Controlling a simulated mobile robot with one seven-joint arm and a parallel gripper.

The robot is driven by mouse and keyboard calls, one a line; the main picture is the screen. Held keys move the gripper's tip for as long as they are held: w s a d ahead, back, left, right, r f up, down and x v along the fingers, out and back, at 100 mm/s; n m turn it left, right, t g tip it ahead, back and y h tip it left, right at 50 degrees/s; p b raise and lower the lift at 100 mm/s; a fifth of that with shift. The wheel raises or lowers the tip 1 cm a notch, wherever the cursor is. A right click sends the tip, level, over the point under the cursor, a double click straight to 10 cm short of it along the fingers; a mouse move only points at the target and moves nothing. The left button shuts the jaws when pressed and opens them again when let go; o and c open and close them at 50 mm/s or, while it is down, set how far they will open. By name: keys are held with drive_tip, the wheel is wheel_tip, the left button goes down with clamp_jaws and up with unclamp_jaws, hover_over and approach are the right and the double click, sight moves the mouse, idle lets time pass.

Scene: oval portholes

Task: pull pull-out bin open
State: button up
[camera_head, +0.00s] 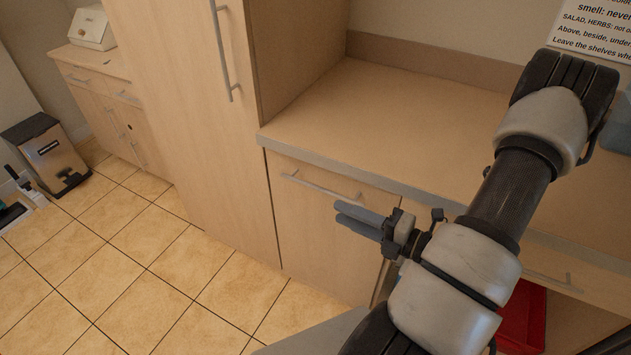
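A pale wood cabinet front (318,235) under the counter, probably the pull-out bin, looks flush with the cabinet. Its horizontal metal bar handle (320,188) runs near the top edge. My gripper (340,212) is in front of the right part of this front, its grey fingers pointing left. Nothing shows held.
The counter (365,115) above is bare on the left. A tall cabinet (190,110) stands to the left. A red container (525,315) sits low on the right, behind my arm. A pedal bin (47,155) stands far left. Tiled floor (160,270) is clear.

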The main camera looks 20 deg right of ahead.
sight(327, 193)
drive_tip(key=s+d+f+m+t+h, duration=0.2)
drive_tip(key=d+f+m+h, duration=0.2)
drive_tip(key=d+m, duration=0.15)
drive_tip(key=shift+m, duration=0.55)
drive_tip(key=b+x, duration=0.2)
drive_tip(key=x, duration=1.5)
drive_tip(key=shift+w+f, duration=0.2)
drive_tip(key=shift+w, duration=0.05)
clamp_jaws()
